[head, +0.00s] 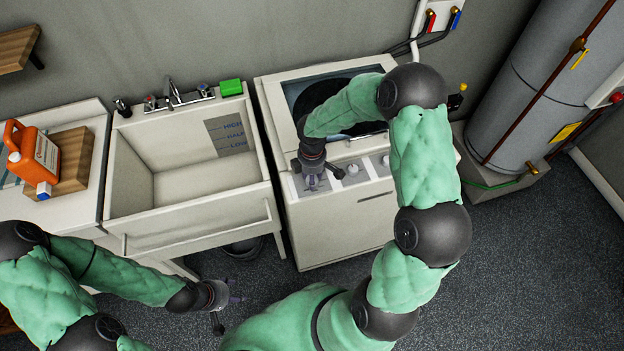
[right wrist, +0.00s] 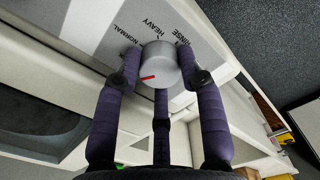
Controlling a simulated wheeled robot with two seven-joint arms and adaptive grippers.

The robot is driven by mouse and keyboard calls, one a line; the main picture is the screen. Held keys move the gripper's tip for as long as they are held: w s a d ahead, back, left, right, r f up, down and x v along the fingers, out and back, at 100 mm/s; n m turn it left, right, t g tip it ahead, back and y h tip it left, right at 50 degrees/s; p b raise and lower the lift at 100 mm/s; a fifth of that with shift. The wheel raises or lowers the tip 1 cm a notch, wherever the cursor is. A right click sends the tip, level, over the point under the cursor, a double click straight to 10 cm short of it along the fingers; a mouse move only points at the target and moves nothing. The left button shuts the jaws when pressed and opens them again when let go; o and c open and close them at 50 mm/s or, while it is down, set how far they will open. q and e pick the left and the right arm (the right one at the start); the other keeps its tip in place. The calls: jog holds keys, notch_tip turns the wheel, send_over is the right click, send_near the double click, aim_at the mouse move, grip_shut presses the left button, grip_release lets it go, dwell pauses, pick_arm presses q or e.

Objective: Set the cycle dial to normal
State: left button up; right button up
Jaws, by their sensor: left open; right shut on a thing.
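The cycle dial (right wrist: 161,64) is a grey knob with a red pointer mark, on a pale panel printed NORMAL, HEAVY and RINSE. The red mark points to the left of the right wrist view, below the NORMAL label; I cannot tell which setting it lines up with. My right gripper (right wrist: 163,80) is shut on the dial, with fingers at both sides. In the head view, my right gripper (head: 317,182) is at the left end of the washing machine's (head: 345,222) front panel and hides this dial. My left gripper (head: 226,299) is open and empty, low in front of the sink.
Other knobs (head: 352,168) sit right of my right gripper on the panel. A utility sink (head: 190,222) stands left of the machine, with a green block (head: 231,87) on its back ledge. An orange jug (head: 30,155) stands on the left counter. Dark floor is open at right.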

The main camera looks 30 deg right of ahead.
jog(key=m+b, duration=0.3)
jog(key=m, duration=0.3)
jog(key=shift+f+m+b, duration=0.1)
jog(key=shift+m+b, duration=0.2)
jog(key=m+b, duration=0.2)
jog(key=m, duration=0.2)
jog(key=shift+m, duration=0.4)
jog(key=o, duration=1.1)
jog(key=shift+o, duration=0.2)
notch_tip(320, 180, up, 12)
